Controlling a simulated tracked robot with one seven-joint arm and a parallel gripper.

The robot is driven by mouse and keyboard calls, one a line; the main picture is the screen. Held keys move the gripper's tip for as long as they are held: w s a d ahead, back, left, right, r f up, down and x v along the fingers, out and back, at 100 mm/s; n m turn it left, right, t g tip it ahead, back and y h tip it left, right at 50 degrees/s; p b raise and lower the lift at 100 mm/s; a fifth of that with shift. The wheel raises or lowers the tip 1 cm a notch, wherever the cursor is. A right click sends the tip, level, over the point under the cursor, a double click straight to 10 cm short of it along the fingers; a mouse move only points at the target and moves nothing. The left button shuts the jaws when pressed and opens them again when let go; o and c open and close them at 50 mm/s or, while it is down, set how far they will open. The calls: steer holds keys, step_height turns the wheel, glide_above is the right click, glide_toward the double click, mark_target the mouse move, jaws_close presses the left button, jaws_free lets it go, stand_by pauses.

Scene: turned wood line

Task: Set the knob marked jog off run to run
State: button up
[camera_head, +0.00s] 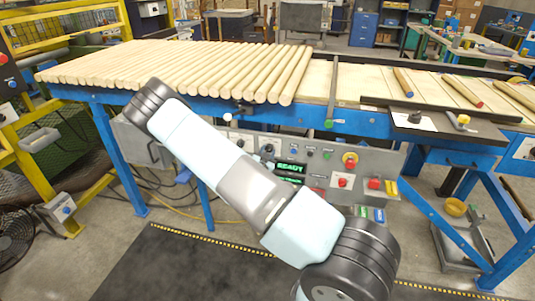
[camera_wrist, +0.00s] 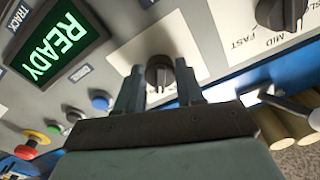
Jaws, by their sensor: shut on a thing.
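In the wrist view my gripper (camera_wrist: 158,78) is at the control panel, with one finger on each side of a dark round knob (camera_wrist: 159,68). The fingers are shut on this knob. The knob sits on a pale label plate (camera_wrist: 203,62). No words on the plate can be read, and the fingers hide part of it. I cannot tell which mark the knob points at. In the head view my arm crosses in front of the panel (camera_head: 335,160), and my gripper cannot be made out.
A second knob (camera_wrist: 280,12), marked slow, mid, fast, is at the top right. A green READY display (camera_wrist: 58,45) is at the left. A blue button (camera_wrist: 100,100) and a red mushroom button (camera_wrist: 27,150) are nearby. Wooden rods (camera_head: 200,68) lie on the line above.

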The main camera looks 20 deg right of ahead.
steer(key=shift+m, duration=1.1)
steer(key=shift+f, duration=0.1)
steer(key=o, duration=1)
steer(key=shift+o, duration=0.2)
steer(key=shift+s+a, duration=0.1)
steer(key=v, duration=1.3)
steer(key=shift+s+a, duration=0.2)
steer(key=shift+s, duration=0.05)
steer(key=shift+w, duration=0.1)
